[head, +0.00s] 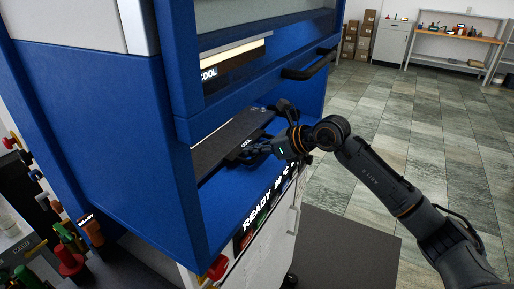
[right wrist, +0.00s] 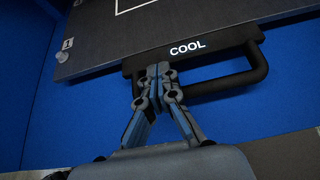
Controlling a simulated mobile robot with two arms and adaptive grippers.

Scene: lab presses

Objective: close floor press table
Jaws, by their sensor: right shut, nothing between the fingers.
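The floor press is a large blue cabinet (head: 110,150) with a dark table plate (head: 222,140) inside its lower opening. The plate also shows in the right wrist view (right wrist: 140,40), with the word COOL on its front edge and a black loop handle (right wrist: 235,82) below. My right gripper (head: 252,150) reaches into the opening at the plate's front edge. In the right wrist view its fingers (right wrist: 157,75) are shut and empty, with the tips at the plate's front edge beside the left part of the handle. I cannot tell whether they touch. My left gripper is not in view.
Above the opening is an upper front with a black handle (head: 309,65). Below is a panel with READY lettering and a red button (head: 218,268). Shelves and boxes (head: 358,38) stand far back. The tiled floor (head: 400,120) to the right is clear.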

